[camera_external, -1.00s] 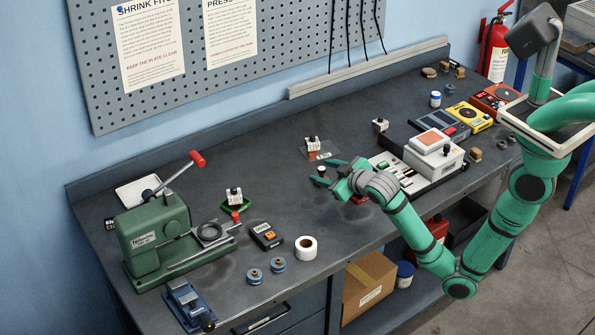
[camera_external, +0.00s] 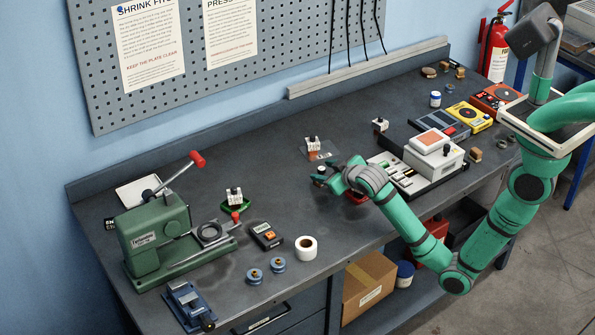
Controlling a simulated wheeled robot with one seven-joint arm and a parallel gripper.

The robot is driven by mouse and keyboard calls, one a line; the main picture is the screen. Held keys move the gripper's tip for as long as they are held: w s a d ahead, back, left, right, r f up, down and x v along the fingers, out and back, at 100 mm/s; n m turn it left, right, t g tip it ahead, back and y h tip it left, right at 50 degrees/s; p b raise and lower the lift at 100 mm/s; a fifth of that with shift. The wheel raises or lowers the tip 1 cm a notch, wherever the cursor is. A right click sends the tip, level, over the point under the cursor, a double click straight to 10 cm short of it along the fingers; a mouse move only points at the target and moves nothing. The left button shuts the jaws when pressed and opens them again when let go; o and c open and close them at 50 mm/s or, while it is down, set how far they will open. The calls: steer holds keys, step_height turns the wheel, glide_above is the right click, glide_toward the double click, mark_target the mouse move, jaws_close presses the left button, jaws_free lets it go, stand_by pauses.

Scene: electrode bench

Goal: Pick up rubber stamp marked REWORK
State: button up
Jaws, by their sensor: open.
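My gripper (camera_external: 326,177) is open over the middle of the bench, left of the white and grey machine. A small dark and pale piece (camera_external: 320,170) shows at its fingertips, and I see no grip on it. I cannot tell whether this piece is the REWORK stamp, as no such marking is readable. Small brown wooden pieces (camera_external: 429,72) that may be stamps lie at the far end of the bench. Another brown piece (camera_external: 475,155) sits right of the machine. A red item (camera_external: 356,198) is partly hidden under my gripper.
The white and grey machine (camera_external: 436,150) stands right of my gripper. A white block on a clear bag (camera_external: 313,145) lies just behind it. The green press (camera_external: 155,235), a tape roll (camera_external: 306,248) and a black meter (camera_external: 266,236) are to the left. Bare bench lies between.

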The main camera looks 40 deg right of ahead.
steer(key=shift+x, duration=1.05)
jaws_close()
steer(key=shift+r, duration=0.1)
